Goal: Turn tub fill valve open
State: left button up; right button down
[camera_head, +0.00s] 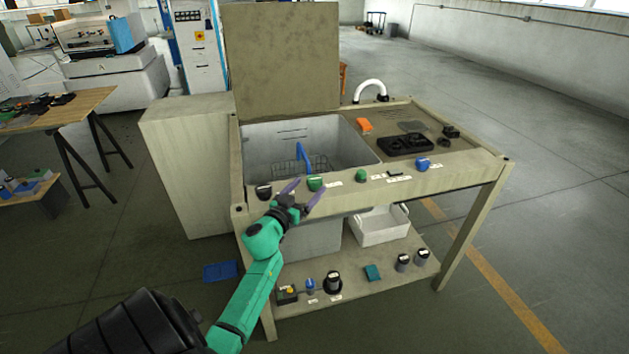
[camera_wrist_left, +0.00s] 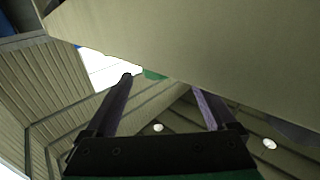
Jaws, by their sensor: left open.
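A green knob (camera_head: 315,183) sits on the front edge of the wash station, above the tub (camera_head: 262,134). A second green knob (camera_head: 361,175), a black knob (camera_head: 264,190) and a blue knob (camera_head: 422,163) are on the same edge. Their labels are too small to read, so I cannot tell which is the fill valve. My left gripper (camera_head: 309,188) is open and empty, its purple fingertips close around the left green knob. In the left wrist view, a green sliver (camera_wrist_left: 153,74) shows between the fingertips (camera_wrist_left: 162,83), mostly hidden by the beige panel. Contact is unclear. My right gripper is out of view.
A blue handle (camera_head: 303,157) and wire basket are in the tub. The raised lid (camera_head: 281,55) stands behind. A black tray (camera_head: 405,143) and orange item (camera_head: 364,125) lie on the right top. The lower shelf holds a white bin (camera_head: 380,228) and several bottles.

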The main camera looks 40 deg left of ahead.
aim_at(311, 185)
pick_arm(q)
jog(key=w, duration=0.3)
jog(key=shift+w+a+f, duration=0.1)
jog(key=shift+w+a, duration=0.15)
jog(key=shift+w, duration=0.15)
jog(key=shift+w+a, duration=0.1)
jog(key=shift+w, duration=0.3)
jog(key=shift+s, duration=0.1)
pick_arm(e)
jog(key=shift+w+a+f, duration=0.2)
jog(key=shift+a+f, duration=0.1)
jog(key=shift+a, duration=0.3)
pick_arm(q)
jog(key=c, duration=1.4)
jog(key=shift+o, duration=0.2)
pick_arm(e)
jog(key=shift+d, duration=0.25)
